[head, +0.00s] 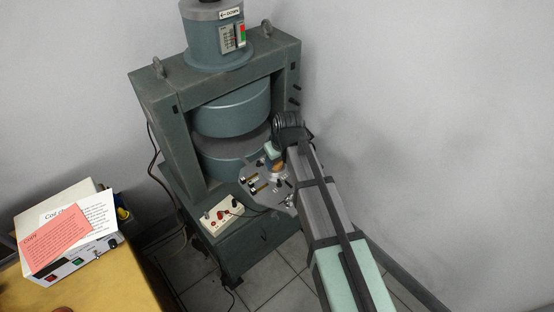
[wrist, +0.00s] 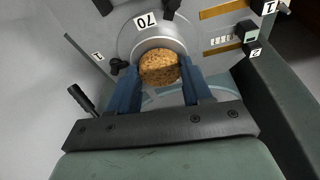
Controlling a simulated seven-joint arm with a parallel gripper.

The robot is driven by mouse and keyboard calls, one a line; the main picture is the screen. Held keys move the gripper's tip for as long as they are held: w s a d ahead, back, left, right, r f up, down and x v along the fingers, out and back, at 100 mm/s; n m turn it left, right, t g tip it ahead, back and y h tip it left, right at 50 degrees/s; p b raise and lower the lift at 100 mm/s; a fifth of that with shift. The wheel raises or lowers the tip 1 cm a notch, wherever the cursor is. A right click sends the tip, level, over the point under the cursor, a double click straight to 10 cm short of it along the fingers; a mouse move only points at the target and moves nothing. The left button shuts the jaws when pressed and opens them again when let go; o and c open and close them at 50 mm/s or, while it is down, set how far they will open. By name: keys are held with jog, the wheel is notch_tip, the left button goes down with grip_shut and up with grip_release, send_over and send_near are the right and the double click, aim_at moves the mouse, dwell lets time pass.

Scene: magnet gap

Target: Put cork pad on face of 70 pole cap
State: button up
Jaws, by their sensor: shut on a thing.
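The cork pad (wrist: 159,66) is a round, speckled brown disc in the wrist view. My gripper (wrist: 160,74) has its two blue fingers on either side of the pad and is shut on it. The 70 pole cap (wrist: 176,45) is a round grey disc with a white "70" label, directly beyond the pad. The pad overlaps the cap's lower middle in the picture; I cannot tell whether they touch. In the head view, a small brown patch, apparently the pad (head: 277,165), shows at my gripper (head: 274,160), beside the magnet.
A grey plate (head: 258,188) with several small parts lies in front of the magnet frame (head: 154,115). A control box (head: 220,216) stands left of it. A yellow table (head: 90,290) with an instrument and cards is at lower left. Open floor lies between.

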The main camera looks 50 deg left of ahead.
jog(key=shift+f, duration=0.15)
jog(key=o, duration=1)
jog(key=v, duration=1.2)
